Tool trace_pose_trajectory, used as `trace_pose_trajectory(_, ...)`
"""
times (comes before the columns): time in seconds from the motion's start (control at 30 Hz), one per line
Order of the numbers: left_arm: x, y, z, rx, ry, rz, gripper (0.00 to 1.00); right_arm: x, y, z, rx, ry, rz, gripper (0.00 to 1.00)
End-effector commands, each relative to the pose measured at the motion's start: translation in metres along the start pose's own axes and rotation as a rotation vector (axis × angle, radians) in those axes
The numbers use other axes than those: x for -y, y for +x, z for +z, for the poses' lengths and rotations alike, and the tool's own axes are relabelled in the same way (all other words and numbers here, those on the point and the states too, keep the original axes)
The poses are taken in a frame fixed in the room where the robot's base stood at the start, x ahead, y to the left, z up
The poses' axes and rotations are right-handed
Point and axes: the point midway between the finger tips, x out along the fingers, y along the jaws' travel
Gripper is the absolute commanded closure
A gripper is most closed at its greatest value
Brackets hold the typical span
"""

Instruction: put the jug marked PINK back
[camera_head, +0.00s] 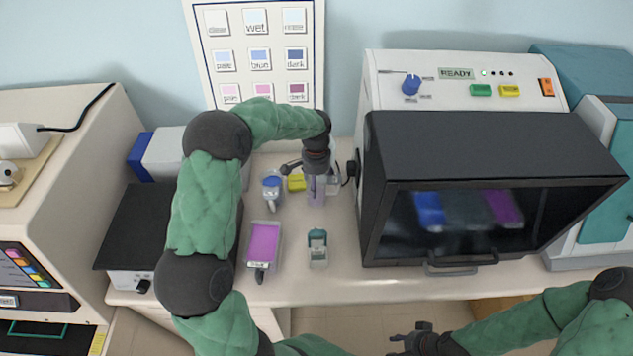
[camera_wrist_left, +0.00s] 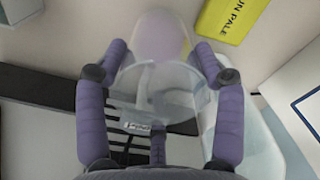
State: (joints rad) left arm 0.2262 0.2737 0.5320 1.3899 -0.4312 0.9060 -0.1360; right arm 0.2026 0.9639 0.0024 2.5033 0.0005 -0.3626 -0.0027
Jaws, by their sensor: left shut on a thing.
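My left gripper (camera_head: 316,187) is over the back of the bench, left of the big machine. In the left wrist view its fingers (camera_wrist_left: 160,85) are shut around a clear jug (camera_wrist_left: 150,85) with a pale pink patch at its far end. The jug's small label is too small to read. In the head view the gripper and arm mostly hide the jug. I cannot tell whether it touches the bench. My right gripper (camera_head: 420,340) is at the bottom edge, in front of the bench; its fingers are too unclear to judge.
A pink tray (camera_head: 264,242) and a small teal-topped container (camera_head: 318,246) are nearer the front. A dark-windowed machine (camera_head: 490,150) blocks the right. A colour chart (camera_head: 258,20) is behind.

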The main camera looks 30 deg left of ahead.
Motion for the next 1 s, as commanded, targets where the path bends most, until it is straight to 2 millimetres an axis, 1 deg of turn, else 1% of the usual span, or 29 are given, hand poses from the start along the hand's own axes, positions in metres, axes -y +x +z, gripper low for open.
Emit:
trace_pose_trajectory(0.13, 0.0, -0.001, 0.0, -0.001, 0.0, 0.0, 0.78, 0.0, 0.0, 0.0, 0.0, 0.0, 0.0, 0.6)
trace_pose_trajectory(0.27, 0.0, 0.003, 0.0, 0.0, 0.0, 0.0, 0.78, -0.001, 0.002, 0.0, 0.0, 0.0, 0.0, 0.6)
trace_pose_trajectory(0.3, 0.0, 0.002, 0.0, 0.0, 0.0, 0.0, 0.2, -0.001, 0.001, 0.0, 0.0, 0.0, 0.0, 0.6)
trace_pose_trajectory(0.33, 0.0, 0.002, 0.0, 0.0, 0.0, 0.0, 0.11, -0.001, 0.001, 0.0, 0.0, 0.0, 0.0, 0.6)
trace_pose_trajectory(0.37, 0.0, 0.002, 0.0, 0.0, 0.0, 0.0, 0.07, 0.0, 0.001, 0.0, 0.0, 0.0, 0.0, 0.6)
trace_pose_trajectory(0.67, 0.0, 0.002, 0.0, 0.0, 0.0, 0.0, 0.07, 0.0, 0.001, 0.0, 0.0, 0.0, 0.0, 0.6)
trace_pose_trajectory(0.77, 0.0, -0.001, 0.0, -0.001, 0.0, 0.0, 0.07, 0.0, -0.001, 0.0, 0.0, 0.0, 0.0, 0.6)
trace_pose_trajectory(0.87, 0.0, -0.01, -0.001, -0.003, -0.001, -0.001, 0.07, 0.001, -0.002, 0.0, 0.0, 0.0, 0.0, 0.6)
trace_pose_trajectory(1.0, 0.0, -0.033, -0.001, -0.004, -0.001, -0.001, 0.07, 0.002, -0.005, 0.0, 0.0, 0.0, 0.0, 0.6)
